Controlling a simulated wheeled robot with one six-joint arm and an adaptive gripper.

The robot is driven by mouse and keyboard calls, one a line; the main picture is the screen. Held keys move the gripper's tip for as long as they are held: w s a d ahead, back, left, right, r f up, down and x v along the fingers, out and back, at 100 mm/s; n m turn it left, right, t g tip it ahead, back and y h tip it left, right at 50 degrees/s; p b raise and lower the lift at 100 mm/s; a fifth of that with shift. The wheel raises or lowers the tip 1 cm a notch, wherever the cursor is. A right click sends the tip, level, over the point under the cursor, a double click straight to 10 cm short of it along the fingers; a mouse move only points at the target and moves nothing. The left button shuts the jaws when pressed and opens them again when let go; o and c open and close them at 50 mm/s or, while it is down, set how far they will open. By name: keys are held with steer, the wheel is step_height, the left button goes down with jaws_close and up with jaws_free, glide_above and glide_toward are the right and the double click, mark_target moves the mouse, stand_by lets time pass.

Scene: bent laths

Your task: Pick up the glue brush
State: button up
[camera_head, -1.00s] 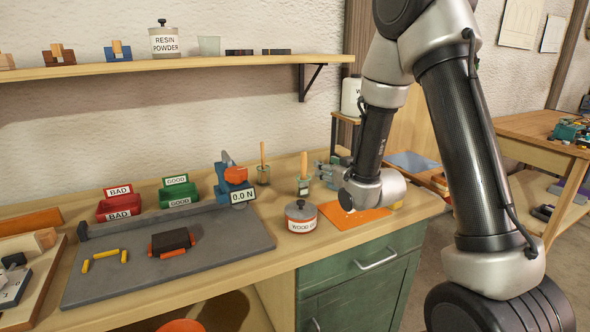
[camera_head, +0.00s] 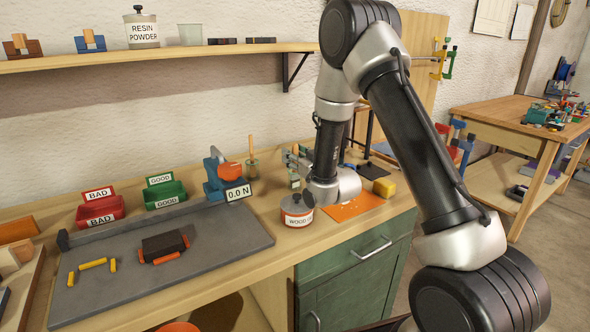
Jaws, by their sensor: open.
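I cannot tell from the picture which brush is the glue brush. My gripper (camera_head: 294,158) is small and partly hidden by my wrist, at the left of it, close above and behind the second jar. It is open, and nothing shows held in it.
A red-and-grey tin (camera_head: 297,210) stands just in front of my wrist. An orange mat (camera_head: 350,208) and a yellow block (camera_head: 384,188) lie to the right. A blue force gauge (camera_head: 222,180) stands left of the jars. The wall shelf (camera_head: 180,58) hangs above.

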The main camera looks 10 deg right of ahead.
jaws_close()
steer(key=shift+r, duration=5.05)
